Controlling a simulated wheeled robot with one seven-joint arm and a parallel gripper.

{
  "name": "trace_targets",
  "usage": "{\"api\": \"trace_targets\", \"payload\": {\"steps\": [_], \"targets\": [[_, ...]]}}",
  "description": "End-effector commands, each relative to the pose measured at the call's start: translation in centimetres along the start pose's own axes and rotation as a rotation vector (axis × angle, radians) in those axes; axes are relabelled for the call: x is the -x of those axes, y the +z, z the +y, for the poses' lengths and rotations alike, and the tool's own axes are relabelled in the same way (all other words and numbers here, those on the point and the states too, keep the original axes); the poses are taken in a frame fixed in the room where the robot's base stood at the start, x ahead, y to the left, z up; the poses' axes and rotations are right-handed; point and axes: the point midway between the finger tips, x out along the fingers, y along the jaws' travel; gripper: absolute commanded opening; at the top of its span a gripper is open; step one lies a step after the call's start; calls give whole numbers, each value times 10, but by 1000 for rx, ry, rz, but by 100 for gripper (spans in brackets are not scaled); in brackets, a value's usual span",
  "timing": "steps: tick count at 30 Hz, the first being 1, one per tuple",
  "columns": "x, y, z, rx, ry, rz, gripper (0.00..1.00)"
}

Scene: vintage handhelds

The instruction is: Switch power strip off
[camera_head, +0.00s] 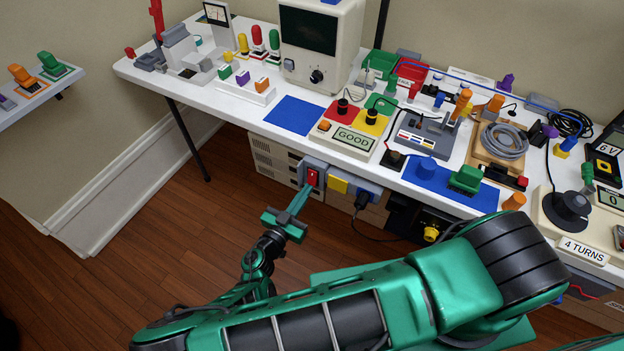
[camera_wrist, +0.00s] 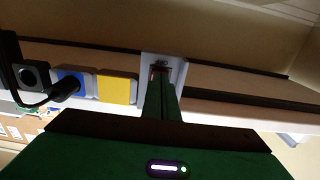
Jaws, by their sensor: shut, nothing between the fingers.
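The power strip (camera_head: 339,181) is fixed along the front edge of the white table, with a grey end, a yellow socket cover and a blue socket. Its red switch (camera_head: 312,177) sits at the left end. My gripper (camera_head: 304,190) is shut and empty, its fingertips at or just in front of the switch; I cannot tell whether they touch. In the wrist view the shut fingers (camera_wrist: 160,84) reach up to the switch's grey housing (camera_wrist: 176,70) and hide most of the red switch. The yellow cover (camera_wrist: 116,90) and blue socket (camera_wrist: 72,84) lie to its left.
A black plug and cable (camera_head: 362,201) hang from the strip's blue socket. The white table (camera_head: 235,112) above is crowded with devices, including a GOOD sign box (camera_head: 350,139). A beige vented box (camera_head: 272,160) stands below the strip. The wooden floor (camera_head: 150,240) at left is clear.

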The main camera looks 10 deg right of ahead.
Motion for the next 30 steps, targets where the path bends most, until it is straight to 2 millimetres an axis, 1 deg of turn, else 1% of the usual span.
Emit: {"api": "trace_targets", "payload": {"steps": [11,22,26,30], "targets": [[-2,0,1,0,2,0,0],[-10,0,1,0,3,0,0],[-8,0,1,0,2,0,0],[0,0,1,0,3,-1,0]]}}
